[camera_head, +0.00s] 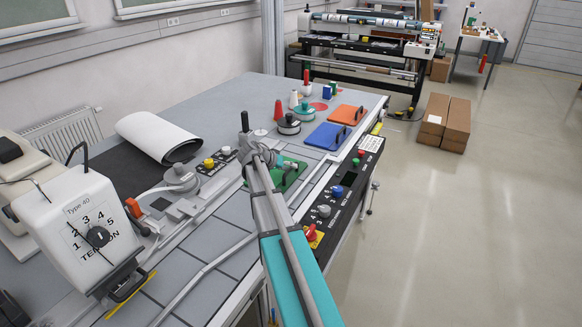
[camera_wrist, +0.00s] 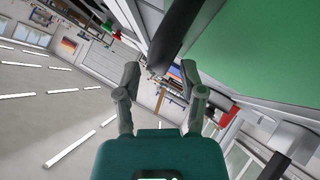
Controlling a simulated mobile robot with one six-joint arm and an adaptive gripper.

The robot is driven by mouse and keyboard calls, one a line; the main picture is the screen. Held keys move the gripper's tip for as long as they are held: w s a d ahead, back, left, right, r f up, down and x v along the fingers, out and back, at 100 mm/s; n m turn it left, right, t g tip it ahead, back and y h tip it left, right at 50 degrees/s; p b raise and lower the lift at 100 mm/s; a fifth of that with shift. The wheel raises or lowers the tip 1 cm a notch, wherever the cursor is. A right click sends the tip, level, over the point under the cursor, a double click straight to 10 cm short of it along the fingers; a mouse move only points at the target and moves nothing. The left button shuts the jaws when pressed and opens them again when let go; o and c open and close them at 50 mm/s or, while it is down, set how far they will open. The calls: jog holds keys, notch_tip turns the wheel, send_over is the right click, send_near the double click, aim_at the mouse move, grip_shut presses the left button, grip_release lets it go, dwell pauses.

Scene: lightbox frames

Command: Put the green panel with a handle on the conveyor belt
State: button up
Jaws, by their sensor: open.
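The green panel (camera_head: 292,173) lies on the grey table, partly hidden behind my arm in the head view. In the wrist view the green panel (camera_wrist: 262,45) fills the upper right, and its black handle (camera_wrist: 178,30) runs down to between the fingertips. My gripper (camera_wrist: 159,72) is open, with its fingers apart and nothing gripped. Whether the fingers touch the handle cannot be told. In the head view my gripper is at the panel, its fingers mostly hidden. A conveyor belt cannot be surely told from the grey tiled table surface (camera_head: 215,240).
A blue panel (camera_head: 326,137) and an orange panel (camera_head: 345,114), both with handles, lie beyond the green one. A black control box (camera_head: 345,190) with knobs runs along the table's right edge. A white tension box (camera_head: 85,225) stands at the left. Spools and cones stand behind.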

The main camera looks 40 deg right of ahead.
jog(key=p+v, duration=0.4)
jog(key=v, duration=0.4)
jog(key=shift+r, duration=0.1)
jog(key=shift+p+v, duration=0.8)
jog(key=shift+v, duration=0.25)
jog(key=shift+a, duration=0.1)
jog(key=s+a+f+n+y, duration=0.1)
jog(key=s+a, duration=0.1)
jog(key=a, duration=0.3)
jog(key=s+a+f+n+y, duration=0.2)
jog(key=s+a, duration=0.1)
jog(key=a, duration=0.3)
jog(key=s+a+f+n+t+y, duration=0.1)
jog(key=s+a+f+y, duration=0.1)
jog(key=a, duration=0.3)
jog(key=shift+s+a+f+n, duration=0.25)
jog(key=shift+s+a+n, duration=0.1)
jog(key=shift+s+n, duration=0.05)
jog(key=s+a+n+y, duration=0.2)
jog(key=s+a, duration=0.1)
jog(key=a, duration=0.2)
jog(key=s+a+f+n+y, duration=0.1)
jog(key=s+a+n, duration=0.1)
jog(key=a, duration=0.4)
jog(key=s+a+f+n+y, duration=0.1)
jog(key=s+a+y, duration=0.1)
jog(key=s+a, duration=0.3)
jog(key=shift+a+f+n+y, duration=0.1)
jog(key=shift+a+n+y, duration=0.2)
jog(key=shift+a+n, duration=0.1)
